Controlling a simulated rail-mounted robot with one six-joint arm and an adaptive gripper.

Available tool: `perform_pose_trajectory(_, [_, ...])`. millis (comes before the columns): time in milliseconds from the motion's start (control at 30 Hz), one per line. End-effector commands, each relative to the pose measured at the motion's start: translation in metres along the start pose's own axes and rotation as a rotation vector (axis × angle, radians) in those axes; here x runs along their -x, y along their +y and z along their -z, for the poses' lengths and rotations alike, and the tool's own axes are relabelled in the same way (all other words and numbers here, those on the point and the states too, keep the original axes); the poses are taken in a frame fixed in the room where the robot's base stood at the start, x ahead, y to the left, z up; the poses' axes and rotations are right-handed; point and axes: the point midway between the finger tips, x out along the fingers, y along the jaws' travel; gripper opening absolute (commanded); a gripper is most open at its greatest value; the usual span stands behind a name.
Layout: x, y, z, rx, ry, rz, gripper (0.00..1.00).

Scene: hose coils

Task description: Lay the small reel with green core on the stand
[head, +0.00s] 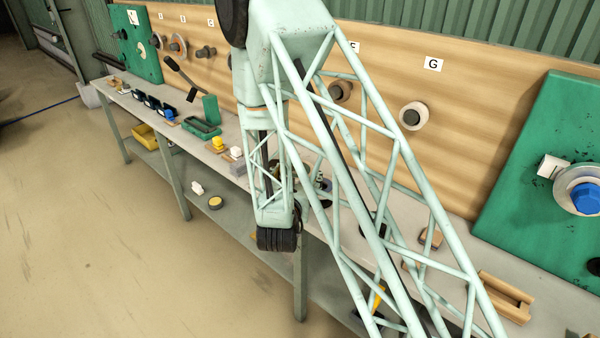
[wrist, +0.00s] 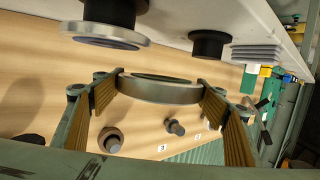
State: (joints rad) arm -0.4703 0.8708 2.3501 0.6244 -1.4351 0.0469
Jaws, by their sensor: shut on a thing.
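My gripper (wrist: 160,95) is shut on a flat round reel (wrist: 158,92) with a grey rim, held between its two fingers in the wrist view. A dark greenish middle shows along its upper edge. The wrist view is turned over, with the bench top at the top. A black post with a wide grey disc (wrist: 105,38) and a short black round piece (wrist: 208,44) stand on the bench, apart from the reel. I cannot tell which of these is the stand.
A wooden board with pegs and a G label (head: 433,65) runs behind the bench. A green panel (head: 540,150) with a blue-centred reel (head: 586,197) is at right. A wooden grooved block (head: 505,298) lies on the bench. A grey ribbed stack (wrist: 256,53) stands beside the black piece.

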Motion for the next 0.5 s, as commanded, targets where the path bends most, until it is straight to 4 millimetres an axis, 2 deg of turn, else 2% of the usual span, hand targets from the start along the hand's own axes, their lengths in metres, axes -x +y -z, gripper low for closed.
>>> perform_pose_trajectory(233, [0.009, -0.019, 0.001, 0.002, 0.004, 0.003, 0.48])
perform_pose_trajectory(500, [0.030, -0.058, 0.001, 0.007, 0.009, 0.005, 0.48])
